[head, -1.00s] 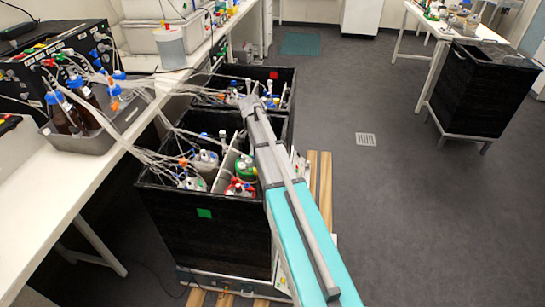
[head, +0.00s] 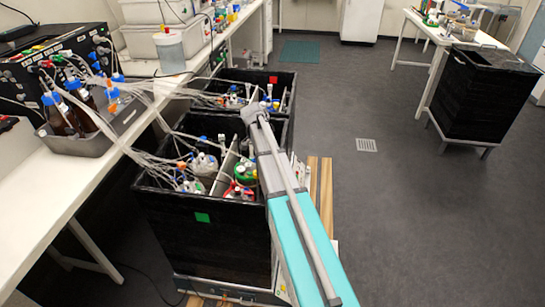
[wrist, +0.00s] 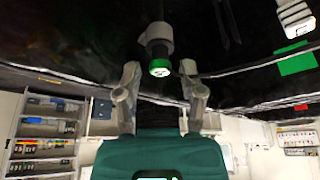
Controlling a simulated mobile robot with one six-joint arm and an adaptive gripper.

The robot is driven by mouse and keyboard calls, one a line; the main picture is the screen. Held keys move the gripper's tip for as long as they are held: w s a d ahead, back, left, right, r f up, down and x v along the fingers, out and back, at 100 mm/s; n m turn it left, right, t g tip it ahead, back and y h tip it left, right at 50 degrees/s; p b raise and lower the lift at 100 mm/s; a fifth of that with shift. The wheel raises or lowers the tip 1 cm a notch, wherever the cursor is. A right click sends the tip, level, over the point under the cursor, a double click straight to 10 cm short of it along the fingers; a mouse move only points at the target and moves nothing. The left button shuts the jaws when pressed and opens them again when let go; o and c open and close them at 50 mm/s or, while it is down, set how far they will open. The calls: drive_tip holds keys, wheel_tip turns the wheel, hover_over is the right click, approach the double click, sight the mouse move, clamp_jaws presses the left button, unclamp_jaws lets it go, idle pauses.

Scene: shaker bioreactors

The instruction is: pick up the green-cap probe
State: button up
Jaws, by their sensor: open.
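In the wrist view a grey-white cylindrical probe with a green ring at its end, the green-cap probe (wrist: 159,67), shows at the centre top. My gripper (wrist: 160,72) is open, with one finger on either side of the probe's green end. I cannot tell whether either finger touches it; a gap shows on both sides. In the head view the end of my arm is over the black shaker boxes, and my gripper's fingers and the probe cannot be made out there.
The near black shaker box (head: 160,225) holds several vessels with tubes and a green-and-red vessel (head: 243,178). A second black box (head: 285,82) stands behind it. Tubing runs left to a grey tray (head: 75,148) with brown bottles on the white bench (head: 40,205).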

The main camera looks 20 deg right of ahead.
drive_tip(key=shift+b+x, duration=1.5)
drive_tip(key=shift+x, duration=0.2)
drive_tip(key=shift+b+x, duration=0.75)
drive_tip(key=shift+x, duration=0.05)
drive_tip(key=shift+w+a, duration=0.1)
drive_tip(key=c, duration=0.6)
